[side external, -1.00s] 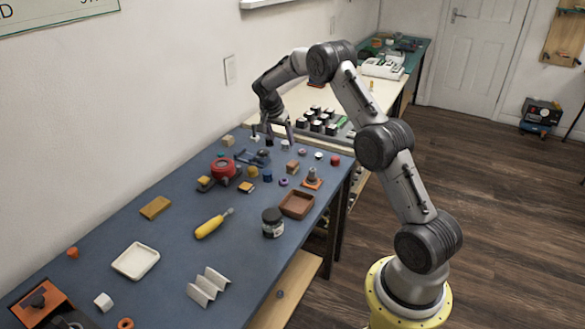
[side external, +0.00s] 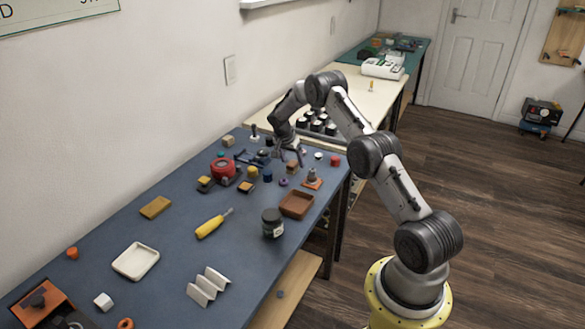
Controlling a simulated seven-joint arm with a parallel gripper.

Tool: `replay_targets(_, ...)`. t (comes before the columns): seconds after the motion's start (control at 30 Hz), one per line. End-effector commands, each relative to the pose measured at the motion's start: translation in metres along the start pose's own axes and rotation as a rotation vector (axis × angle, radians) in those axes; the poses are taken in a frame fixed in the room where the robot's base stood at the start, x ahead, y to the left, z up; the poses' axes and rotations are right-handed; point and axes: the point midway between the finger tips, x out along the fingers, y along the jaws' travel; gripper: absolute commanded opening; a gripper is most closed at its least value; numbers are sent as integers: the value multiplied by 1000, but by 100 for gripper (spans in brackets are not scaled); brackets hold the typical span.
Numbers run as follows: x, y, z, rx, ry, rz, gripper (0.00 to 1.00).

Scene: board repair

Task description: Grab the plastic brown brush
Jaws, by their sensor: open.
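My gripper (side external: 290,159) is open, pointing down low over the far right part of the blue-grey table. A small brown block-like thing (side external: 292,168) is just below and in front of its fingertips; it may be the brown brush, but it is too small to tell. I cannot see whether the fingers are around it or behind it. I can make out no bristles on anything.
Close by are a blue cylinder (side external: 268,176), a purple ring (side external: 283,182), a red piece (side external: 335,160) and an orange-based part (side external: 312,178). A brown tray (side external: 297,204), a dark jar (side external: 272,223) and a yellow-handled screwdriver (side external: 211,226) lie nearer. The table's middle has free room.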

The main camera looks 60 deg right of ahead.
Motion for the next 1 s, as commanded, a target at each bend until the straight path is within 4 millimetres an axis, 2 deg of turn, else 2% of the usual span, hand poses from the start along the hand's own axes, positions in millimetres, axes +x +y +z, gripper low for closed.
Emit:
replay_targets(0.13,18,0,0,0,1,0,78)
replay_targets(0.43,21,0,0,0,2,-1,78)
replay_targets(0.87,21,0,0,-1,1,-1,0)
replay_targets(1.0,21,0,0,0,1,-1,0)
